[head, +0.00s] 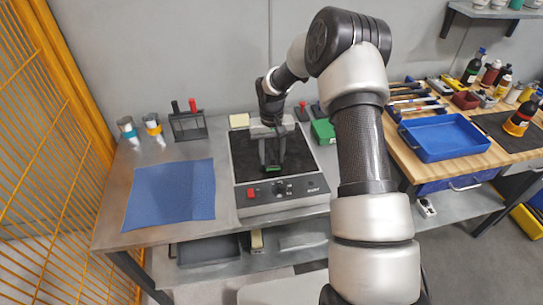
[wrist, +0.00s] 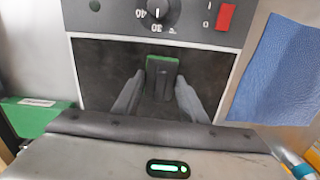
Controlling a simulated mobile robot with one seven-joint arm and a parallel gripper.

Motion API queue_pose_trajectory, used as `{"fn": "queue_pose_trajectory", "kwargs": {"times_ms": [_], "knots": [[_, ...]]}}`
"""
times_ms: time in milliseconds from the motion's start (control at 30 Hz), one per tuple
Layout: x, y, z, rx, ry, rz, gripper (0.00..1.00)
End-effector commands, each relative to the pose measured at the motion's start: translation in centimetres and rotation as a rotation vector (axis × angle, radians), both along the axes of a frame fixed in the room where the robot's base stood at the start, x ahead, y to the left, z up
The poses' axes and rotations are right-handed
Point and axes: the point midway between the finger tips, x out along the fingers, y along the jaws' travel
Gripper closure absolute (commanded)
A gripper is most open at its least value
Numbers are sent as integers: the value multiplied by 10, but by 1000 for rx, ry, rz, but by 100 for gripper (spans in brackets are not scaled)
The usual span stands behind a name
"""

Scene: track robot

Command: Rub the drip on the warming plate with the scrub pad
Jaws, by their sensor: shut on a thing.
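The warming plate (head: 241,152) is a grey unit with a black top, a red switch and a dial on its front. It also shows in the wrist view (wrist: 220,72). My gripper (head: 272,163) is over the middle of the black top, pointing down. Its fingers (wrist: 160,97) are shut on the scrub pad (wrist: 162,66), a small block with a green end. The pad's green also shows low between the fingers in the head view (head: 272,168). I cannot tell whether the pad touches the plate. I cannot make out the drip; the gripper and pad hide part of the top.
A blue cloth (head: 170,193) lies left of the plate. Behind the cloth are two cans and a dark rack (head: 188,125). A wooden bench with a blue tray (head: 445,137) is at right.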

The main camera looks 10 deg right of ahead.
Motion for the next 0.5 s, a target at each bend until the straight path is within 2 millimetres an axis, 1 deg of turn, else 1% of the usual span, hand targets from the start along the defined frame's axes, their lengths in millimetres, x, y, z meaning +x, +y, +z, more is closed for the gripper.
{"fn": "queue_pose_trajectory", "kwargs": {"times_ms": [33,500], "knots": [[2,0,15,1,-8,0,82],[0,2,57,0,-7,-1,82]]}}
